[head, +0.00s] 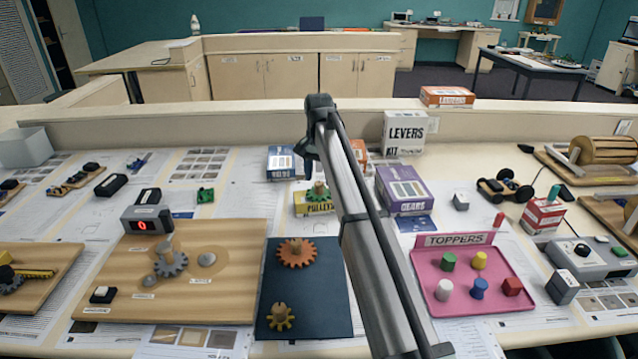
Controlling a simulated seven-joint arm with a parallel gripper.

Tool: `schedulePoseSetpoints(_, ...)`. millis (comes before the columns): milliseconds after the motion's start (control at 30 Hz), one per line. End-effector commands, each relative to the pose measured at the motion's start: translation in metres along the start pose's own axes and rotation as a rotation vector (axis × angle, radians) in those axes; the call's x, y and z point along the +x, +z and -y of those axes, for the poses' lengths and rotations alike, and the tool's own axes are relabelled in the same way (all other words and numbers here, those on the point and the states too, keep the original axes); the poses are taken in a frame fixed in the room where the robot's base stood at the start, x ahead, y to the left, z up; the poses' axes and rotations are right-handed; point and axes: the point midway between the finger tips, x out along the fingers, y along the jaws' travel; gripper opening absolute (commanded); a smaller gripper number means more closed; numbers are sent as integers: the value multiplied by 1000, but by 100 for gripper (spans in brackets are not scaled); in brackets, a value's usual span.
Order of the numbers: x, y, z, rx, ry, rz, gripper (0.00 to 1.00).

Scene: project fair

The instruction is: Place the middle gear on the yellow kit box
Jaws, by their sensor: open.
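The yellow kit box (316,207) lies near the middle of the table, its lettering partly readable. A green gear (318,193) with a tan knob appears to rest on its top. An orange gear (296,255) and a smaller yellow gear (280,318) lie on the dark blue mat (322,300) in front, with bare mat beside them. My gripper (309,168) is open above and slightly left of the green gear. The fingertips are small and dark; I cannot tell whether they clear the knob. My arm hides the area right of the box.
A blue box (285,163) stands behind, a purple box (405,190) to the right, and a white levers box (404,134) farther back. A wooden board (215,260) with a grey gear (170,264) is at left. A pink tray (480,242) with coloured pegs is at right.

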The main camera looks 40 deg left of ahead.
Motion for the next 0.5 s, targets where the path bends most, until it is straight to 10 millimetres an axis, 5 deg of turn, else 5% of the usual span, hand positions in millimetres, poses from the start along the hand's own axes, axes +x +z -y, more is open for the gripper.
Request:
schedulePoseSetpoints(200, -44, -1, 1, 0, -1, -2, 56)
schedulePoseSetpoints(500, -81, 0, 0, 0, 0, 0, 56)
